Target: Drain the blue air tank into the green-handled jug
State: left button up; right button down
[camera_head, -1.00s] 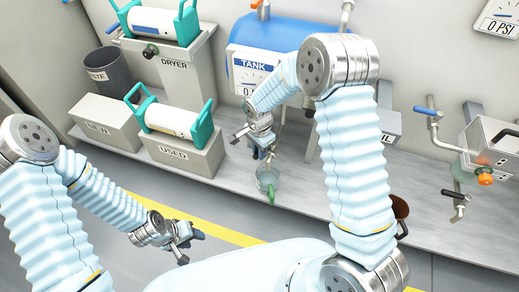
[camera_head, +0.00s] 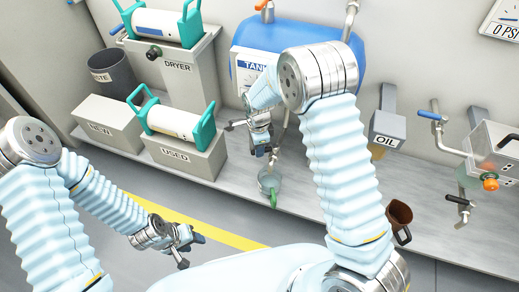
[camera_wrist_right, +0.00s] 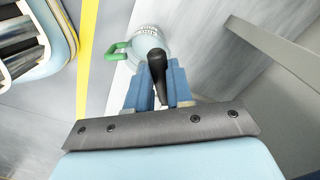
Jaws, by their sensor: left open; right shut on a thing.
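The blue air tank (camera_head: 306,38) is on the back wall in the head view, partly hidden by my right arm. My right gripper (camera_head: 264,149) is below the tank. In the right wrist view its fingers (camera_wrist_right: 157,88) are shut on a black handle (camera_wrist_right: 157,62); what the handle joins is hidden. The clear jug (camera_head: 268,182) with a green handle (camera_head: 273,200) stands upright on the shelf below my right gripper. It also shows beyond the fingertips in the right wrist view (camera_wrist_right: 148,40). My left gripper (camera_head: 190,244) is open and empty, low in front of the shelf.
The used box (camera_head: 185,160) and new box (camera_head: 105,125) stand left of the jug, with the dryer (camera_head: 178,68) behind. The oil dispenser (camera_head: 388,128) and a brown cup (camera_head: 398,219) are to the right.

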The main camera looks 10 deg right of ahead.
jog(key=shift+w+m, duration=0.3)
jog(key=shift+m, duration=0.2)
jog(key=c, duration=1)
grip_release()
jog(key=shift+r, duration=0.25)
notch_tip(320, 180, up, 3)
jog(key=shift+f+p, duration=0.1)
jog(key=shift+p, duration=0.2)
jog(key=s+a+r+p, duration=0.1)
jog(key=s+a+r, duration=0.2)
jog(key=s+r, duration=0.6)
jog(key=s, duration=0.4)
jog(key=shift+s+a+r+p, duration=0.25)
jog(key=shift+s+r+p, duration=0.05)
jog(key=shift+r, duration=0.05)
